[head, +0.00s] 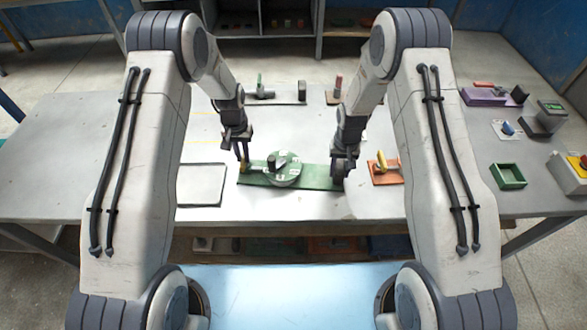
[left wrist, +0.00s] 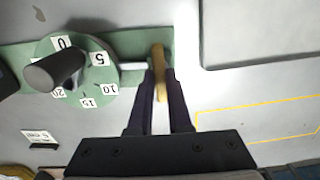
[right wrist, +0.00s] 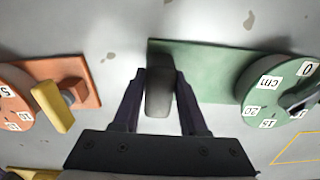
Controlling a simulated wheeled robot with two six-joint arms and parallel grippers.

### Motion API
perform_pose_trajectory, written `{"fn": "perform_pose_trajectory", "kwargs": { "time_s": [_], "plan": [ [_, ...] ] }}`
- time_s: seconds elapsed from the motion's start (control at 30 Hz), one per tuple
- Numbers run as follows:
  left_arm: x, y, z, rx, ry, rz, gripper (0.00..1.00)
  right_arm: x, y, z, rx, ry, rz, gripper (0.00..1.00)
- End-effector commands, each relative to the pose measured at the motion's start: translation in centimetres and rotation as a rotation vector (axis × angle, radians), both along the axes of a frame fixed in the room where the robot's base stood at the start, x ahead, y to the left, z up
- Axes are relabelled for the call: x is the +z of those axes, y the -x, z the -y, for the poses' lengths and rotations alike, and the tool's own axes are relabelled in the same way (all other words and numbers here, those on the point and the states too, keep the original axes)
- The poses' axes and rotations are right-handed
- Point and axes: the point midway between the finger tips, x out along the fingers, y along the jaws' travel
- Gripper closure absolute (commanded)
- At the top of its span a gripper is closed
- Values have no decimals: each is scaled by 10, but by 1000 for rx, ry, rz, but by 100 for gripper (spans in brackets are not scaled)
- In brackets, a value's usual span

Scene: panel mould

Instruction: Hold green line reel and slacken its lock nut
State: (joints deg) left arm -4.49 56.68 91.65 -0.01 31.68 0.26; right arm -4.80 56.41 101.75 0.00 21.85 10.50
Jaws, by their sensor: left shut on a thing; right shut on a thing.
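The green line reel has a flat green base (head: 318,178) and a round green dial (left wrist: 92,78) with white number tags and a dark knob (left wrist: 55,71). My left gripper (head: 243,166) is shut on a tan upright piece (left wrist: 158,60) at the base's left end in the head view. A short white rod lies between that piece and the dial. My right gripper (head: 339,178) is shut on a dark grey block (right wrist: 159,92) at the base's other end. I cannot tell which held part is the lock nut.
An orange unit (head: 386,180) with a yellow lever stands just right of my right gripper. A white panel (head: 201,185) lies left of the reel. A green tray (head: 508,176) and a grey-yellow box (head: 569,172) are further right. The table's left side is clear.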

Motion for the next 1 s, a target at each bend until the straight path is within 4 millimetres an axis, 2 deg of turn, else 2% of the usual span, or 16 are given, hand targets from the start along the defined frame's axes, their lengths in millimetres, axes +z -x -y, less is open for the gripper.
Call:
{"fn": "perform_pose_trajectory", "kwargs": {
  "time_s": [0.27, 1.0],
  "plan": [
    [0, 0, 0, 151, 0, 0, 100, 0, 0, 0, -1, 0, 1, 100],
    [1, 0, 0, 843, 1, 1, 100, 0, 0, 0, -1, 0, 1, 100]
  ]
}}
